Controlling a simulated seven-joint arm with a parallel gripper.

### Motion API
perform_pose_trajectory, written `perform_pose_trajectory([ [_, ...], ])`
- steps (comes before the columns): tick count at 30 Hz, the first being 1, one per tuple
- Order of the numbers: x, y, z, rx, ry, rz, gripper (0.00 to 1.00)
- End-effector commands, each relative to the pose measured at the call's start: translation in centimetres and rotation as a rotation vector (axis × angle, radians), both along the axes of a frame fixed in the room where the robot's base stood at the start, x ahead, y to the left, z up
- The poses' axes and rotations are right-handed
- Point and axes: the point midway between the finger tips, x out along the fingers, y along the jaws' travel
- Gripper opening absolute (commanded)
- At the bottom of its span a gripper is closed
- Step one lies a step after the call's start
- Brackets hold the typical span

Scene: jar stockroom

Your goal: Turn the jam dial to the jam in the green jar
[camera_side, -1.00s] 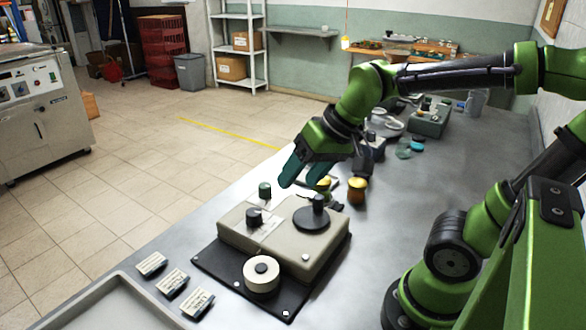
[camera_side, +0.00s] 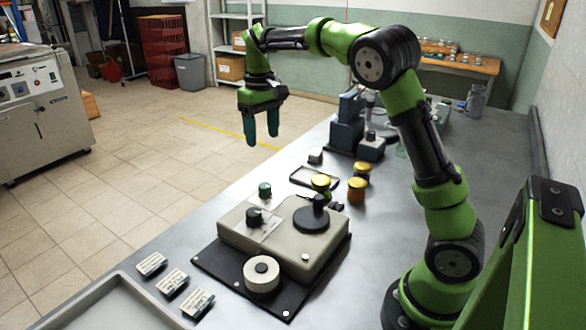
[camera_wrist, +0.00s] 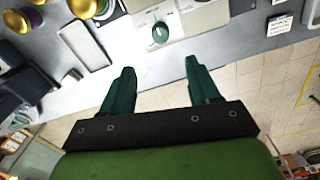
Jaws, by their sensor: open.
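A beige machine (camera_side: 285,243) stands on a black mat. My gripper (camera_side: 262,138) is open and empty, high above the table's far-left edge, fingers down. Its fingers (camera_wrist: 158,68) are apart, away from the knob.
Two more yellow-lidded jars (camera_side: 357,189) (camera_side: 362,171) stand behind the machine, near a shallow dark-rimmed tray (camera_side: 300,180). A blue-grey device (camera_side: 347,130) is farther back. Several small label cards (camera_side: 151,264) and a grey tray (camera_side: 100,305) are at the front left.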

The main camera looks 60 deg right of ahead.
Motion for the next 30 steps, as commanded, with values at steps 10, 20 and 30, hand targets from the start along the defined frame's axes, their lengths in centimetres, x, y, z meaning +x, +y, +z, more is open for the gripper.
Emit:
perform_pose_trajectory([
  [10, -0.1, 0.1, -7.6, 0.001, 0.005, -0.002, 0.61],
  [20, -0.1, 0.0, -13.6, 0.001, 0.002, -0.003, 0.61],
  [30, 0.0, 0.0, -15.3, 0.001, -0.002, -0.003, 0.61],
])
